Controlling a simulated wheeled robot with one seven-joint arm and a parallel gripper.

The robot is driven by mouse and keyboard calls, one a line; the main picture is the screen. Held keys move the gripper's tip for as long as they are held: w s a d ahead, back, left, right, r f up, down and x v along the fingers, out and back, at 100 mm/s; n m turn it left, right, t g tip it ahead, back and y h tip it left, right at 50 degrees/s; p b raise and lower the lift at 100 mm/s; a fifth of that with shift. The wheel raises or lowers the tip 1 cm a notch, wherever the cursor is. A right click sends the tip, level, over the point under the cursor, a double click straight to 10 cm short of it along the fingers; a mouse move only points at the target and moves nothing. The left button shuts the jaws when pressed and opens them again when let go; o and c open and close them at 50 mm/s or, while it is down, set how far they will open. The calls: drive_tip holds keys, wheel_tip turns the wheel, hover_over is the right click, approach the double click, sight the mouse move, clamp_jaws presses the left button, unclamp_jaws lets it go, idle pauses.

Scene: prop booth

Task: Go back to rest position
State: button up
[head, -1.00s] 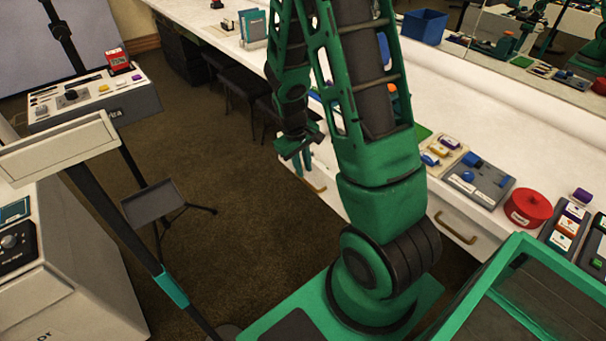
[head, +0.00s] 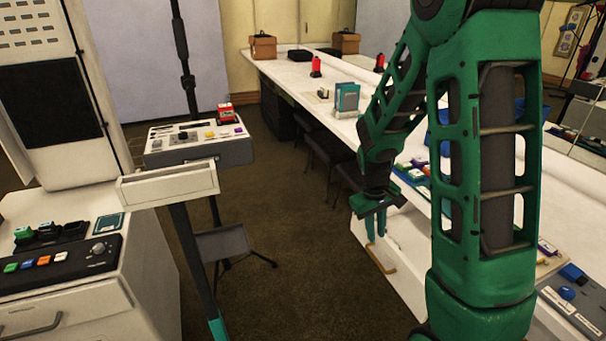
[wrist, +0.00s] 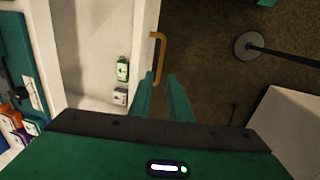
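My gripper (head: 375,228) hangs from my green arm in the head view, pointing down beside the front of the long white counter (head: 290,78). In the wrist view its two green fingers (wrist: 160,85) stand apart with a narrow gap between them. Nothing is held in the gap. Below the fingers are a wooden drawer handle (wrist: 157,52), a pale drawer and brown carpet.
A control panel on a stand (head: 195,142), with a red-topped item, stands left of the aisle. A console with coloured buttons (head: 60,262) is at the lower left. Small boxes sit along the counter.

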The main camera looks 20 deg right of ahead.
drive_tip(key=s+a+r+m+y, duration=0.1)
drive_tip(key=s+r+m, duration=0.2)
drive_tip(key=s+r, duration=0.5)
drive_tip(key=s+a+r+m+y, duration=0.1)
drive_tip(key=s+r+m, duration=0.2)
drive_tip(key=s+r, duration=0.5)
drive_tip(key=s, duration=0.7)
drive_tip(key=shift+s+m, duration=0.2)
drive_tip(key=shift+m, duration=0.1)
drive_tip(key=shift+r, duration=0.1)
drive_tip(key=shift+w+f, duration=0.25)
drive_tip(key=shift+w, duration=0.35)
